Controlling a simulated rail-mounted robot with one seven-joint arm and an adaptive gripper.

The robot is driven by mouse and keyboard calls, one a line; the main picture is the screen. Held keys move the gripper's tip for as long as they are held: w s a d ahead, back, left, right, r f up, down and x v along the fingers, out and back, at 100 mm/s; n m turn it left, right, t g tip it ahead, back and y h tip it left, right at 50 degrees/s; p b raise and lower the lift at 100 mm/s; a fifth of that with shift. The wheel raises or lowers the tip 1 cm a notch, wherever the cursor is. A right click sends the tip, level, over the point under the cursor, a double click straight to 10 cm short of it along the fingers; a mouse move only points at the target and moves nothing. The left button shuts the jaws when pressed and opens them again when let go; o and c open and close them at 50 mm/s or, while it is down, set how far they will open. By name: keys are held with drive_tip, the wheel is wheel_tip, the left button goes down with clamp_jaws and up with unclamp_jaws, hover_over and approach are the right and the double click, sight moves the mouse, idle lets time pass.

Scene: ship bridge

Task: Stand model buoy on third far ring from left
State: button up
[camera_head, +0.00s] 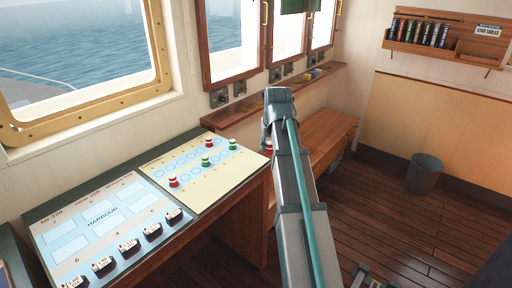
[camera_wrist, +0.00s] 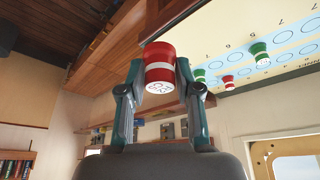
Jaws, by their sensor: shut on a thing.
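My gripper (camera_wrist: 158,78) is shut on a red and white model buoy (camera_wrist: 160,62) in the wrist view, one finger on each side. The buoy's pale, marked end faces the camera. In the head view, part of this red buoy (camera_head: 268,147) shows beside my arm, off the right edge of the cream ring chart (camera_head: 188,197); my arm hides the gripper there. The chart has two rows of blue rings (camera_head: 196,155). The third far ring cannot be singled out surely. Two red buoys (camera_head: 173,181) and two green buoys (camera_head: 232,145) stand on the chart.
A wooden bench (camera_head: 330,135) and a bin (camera_head: 424,174) stand to the right. Windows rise behind the desk.

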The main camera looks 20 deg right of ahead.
drive_tip(key=shift+s+r, duration=0.15)
drive_tip(key=shift+s, duration=0.2)
drive_tip(key=shift+a, duration=0.25)
drive_tip(key=w+a+n+y, duration=0.1)
drive_tip(key=w+a, duration=0.3)
drive_tip(key=a, duration=0.5)
drive_tip(key=w+a+n+p, duration=0.15)
drive_tip(key=w+a, duration=0.25)
drive_tip(key=a, duration=0.5)
drive_tip(key=w+a+n+y+b, duration=0.15)
drive_tip(key=w+a, duration=0.25)
drive_tip(key=a, duration=0.5)
drive_tip(key=p, duration=0.3)
approach(180, 160)
drive_tip(key=shift+w+a+f+h+p, duration=0.35)
drive_tip(key=shift+w+a+h+p, duration=0.15)
drive_tip(key=shift+p, duration=0.35)
drive_tip(key=shift+w+f, duration=0.45)
drive_tip(key=shift+f, duration=0.15)
drive_tip(key=shift+w+f+p, duration=0.2)
drive_tip(key=shift+f+p, duration=0.35)
drive_tip(key=shift+f, duration=1.3)
drive_tip(key=shift+f, duration=0.1)
